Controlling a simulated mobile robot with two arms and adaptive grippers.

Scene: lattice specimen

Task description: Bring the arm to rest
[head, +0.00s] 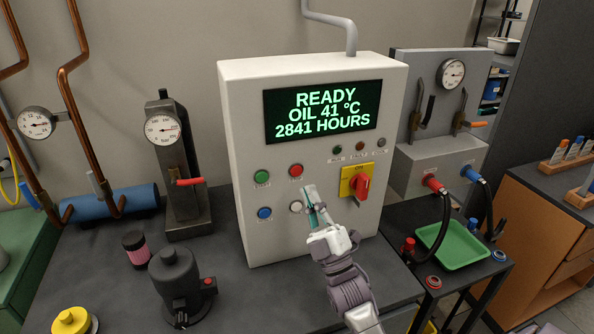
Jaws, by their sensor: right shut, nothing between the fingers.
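My right arm (343,272) reaches up from the bottom toward the front of a white control cabinet (240,130). My right gripper (311,196) is shut and empty, in front of the panel near the white button (296,207). Whether its fingertips touch the panel cannot be told. The cabinet's screen (322,111) reads READY, OIL 41 °C, 2841 HOURS. A green button (261,177), a red button (296,171) and a blue button (265,213) show on the panel. A red rotary switch on a yellow plate (347,187) is just right of the gripper. My left gripper is out of view.
A gauge stand with a red lever (180,190) is left of the cabinet. A dark pump-like device (177,280) and a pink-banded jar (137,250) stand on the dark bench. A green tray (452,245) and black hoses (446,215) are at right. Bench space before the cabinet is clear left of my arm.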

